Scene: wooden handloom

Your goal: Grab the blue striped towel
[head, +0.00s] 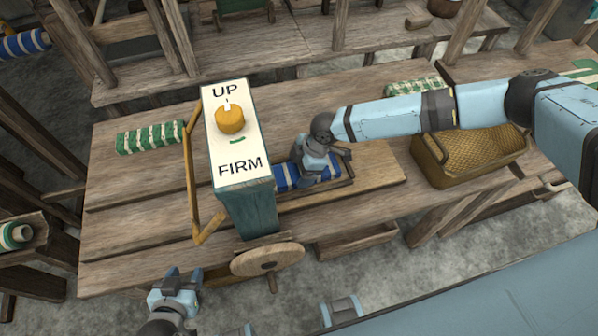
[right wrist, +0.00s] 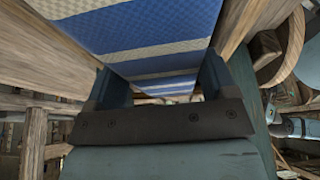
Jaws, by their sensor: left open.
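A blue towel with white stripes (head: 287,178) lies in a shallow wooden tray (head: 345,184) on the bench, right of the UP/FIRM box. My right gripper (head: 315,172) is down over it and hides part of it. In the right wrist view the towel (right wrist: 150,35) runs between my two spread fingers and fills the gap. Whether they press on it I cannot tell. My left gripper (head: 182,279) is open and empty, in front of the bench at lower left.
The tall box (head: 248,210) with an orange knob (head: 230,120) stands left of the towel. A wooden wheel (head: 267,259) is at its foot. A green striped towel (head: 151,137) lies left, a woven basket (head: 470,150) right. Another blue striped roll (head: 24,43) is at far left.

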